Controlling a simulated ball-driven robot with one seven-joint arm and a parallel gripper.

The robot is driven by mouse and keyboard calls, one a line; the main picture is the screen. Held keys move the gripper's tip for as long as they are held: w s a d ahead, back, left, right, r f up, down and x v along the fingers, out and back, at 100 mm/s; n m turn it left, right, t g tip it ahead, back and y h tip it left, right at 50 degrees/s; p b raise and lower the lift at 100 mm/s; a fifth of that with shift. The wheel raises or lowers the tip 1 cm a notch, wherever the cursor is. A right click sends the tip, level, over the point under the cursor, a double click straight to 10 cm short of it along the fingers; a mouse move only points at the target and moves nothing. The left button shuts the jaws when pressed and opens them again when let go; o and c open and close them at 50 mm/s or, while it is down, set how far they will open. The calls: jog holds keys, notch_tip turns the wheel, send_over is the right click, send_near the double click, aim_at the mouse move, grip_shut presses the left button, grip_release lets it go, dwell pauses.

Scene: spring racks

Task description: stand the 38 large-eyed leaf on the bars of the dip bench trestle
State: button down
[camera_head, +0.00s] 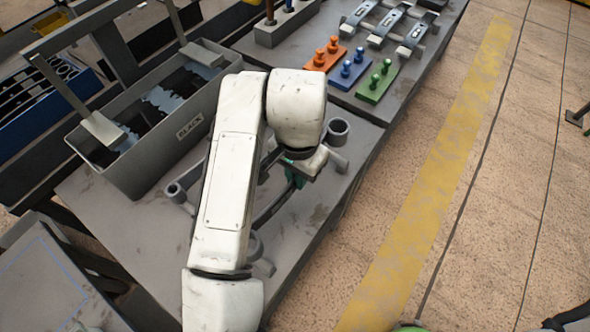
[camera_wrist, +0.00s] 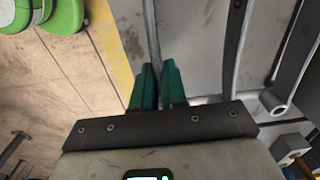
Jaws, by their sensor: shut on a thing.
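My gripper (camera_wrist: 158,88) has green fingers, shut on the edge of a thin grey leaf (camera_wrist: 152,35) that runs up out of the wrist view. In the head view my gripper (camera_head: 296,178) is low over the grey bench, partly hidden by my arm. A dark curved strip (camera_head: 272,208) shows below it; I cannot tell whether it is the held leaf. A large ring-shaped eye (camera_head: 338,131) stands to its right and a smaller one (camera_head: 175,191) to the left. Another dark leaf (camera_wrist: 236,45) is beside my fingers in the wrist view. My arm hides most of the trestle's bars.
A grey trough marked BLACK (camera_head: 150,160) stands at the left. Orange (camera_head: 325,58), blue (camera_head: 350,75) and green (camera_head: 377,84) peg blocks stand at the back, near several steel pieces (camera_head: 390,22).

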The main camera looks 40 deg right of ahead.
dwell(0.4)
jog(key=shift+f+b, duration=2)
jog(key=shift+f, duration=0.4)
jog(key=shift+f+b, duration=0.4)
jog(key=shift+f, duration=0.05)
jog(key=c, duration=0.6)
grip_release()
jog(key=shift+f, duration=0.1)
jog(key=shift+r+p, duration=2.85)
jog(key=shift+r, duration=0.7)
